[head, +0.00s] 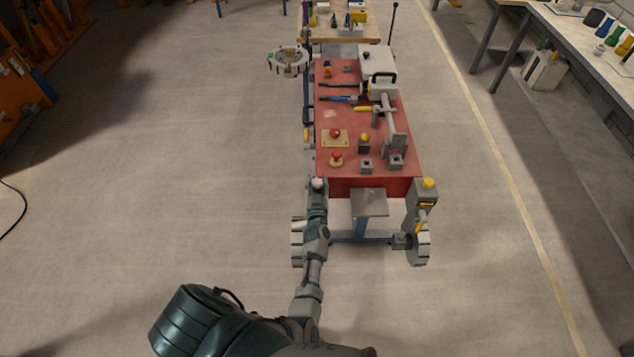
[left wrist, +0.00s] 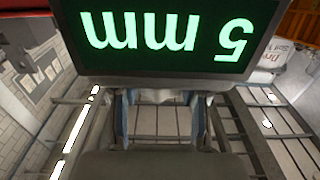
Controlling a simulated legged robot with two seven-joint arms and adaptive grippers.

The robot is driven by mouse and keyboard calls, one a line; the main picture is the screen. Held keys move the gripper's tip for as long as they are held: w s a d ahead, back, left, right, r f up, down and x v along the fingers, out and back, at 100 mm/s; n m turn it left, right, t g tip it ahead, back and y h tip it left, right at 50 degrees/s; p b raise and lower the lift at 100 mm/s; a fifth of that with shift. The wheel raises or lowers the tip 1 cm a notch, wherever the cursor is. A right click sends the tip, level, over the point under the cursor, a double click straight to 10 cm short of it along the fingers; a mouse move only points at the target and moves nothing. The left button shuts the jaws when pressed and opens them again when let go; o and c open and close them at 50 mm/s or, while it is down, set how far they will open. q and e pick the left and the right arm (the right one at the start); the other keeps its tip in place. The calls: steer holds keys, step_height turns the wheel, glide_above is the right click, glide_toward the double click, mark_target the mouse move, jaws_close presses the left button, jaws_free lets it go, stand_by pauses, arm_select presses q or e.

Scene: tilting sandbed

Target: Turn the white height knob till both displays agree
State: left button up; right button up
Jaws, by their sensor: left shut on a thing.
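My left gripper (head: 317,188) is at the front left corner of the red-topped bench, shut on a small white thing (head: 318,182) that looks like the white height knob. In the left wrist view the two fingers (left wrist: 160,118) stand on either side of a pale part (left wrist: 155,97) under the display's edge. The knob is mostly hidden there. A dark display (left wrist: 175,32) with green characters fills the top of that view; upside down, it reads "5 mm". I cannot make out a second display. My right gripper is not in view.
The red bench top (head: 345,110) carries red buttons (head: 336,134), grey blocks and a white box (head: 378,62) with a handle. A grey post (head: 424,198) with a yellow cap stands at its front right.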

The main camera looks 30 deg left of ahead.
mark_target(318, 189)
arm_select(q)
steer(key=shift+s+d+f, duration=0.15)
steer(key=shift+f, duration=0.4)
steer(key=o, duration=1.1)
steer(key=shift+o, duration=0.2)
steer(key=shift+r, duration=0.3)
steer(key=v, duration=0.7)
steer(key=shift+s+d+f, duration=0.1)
steer(key=shift+d, duration=0.05)
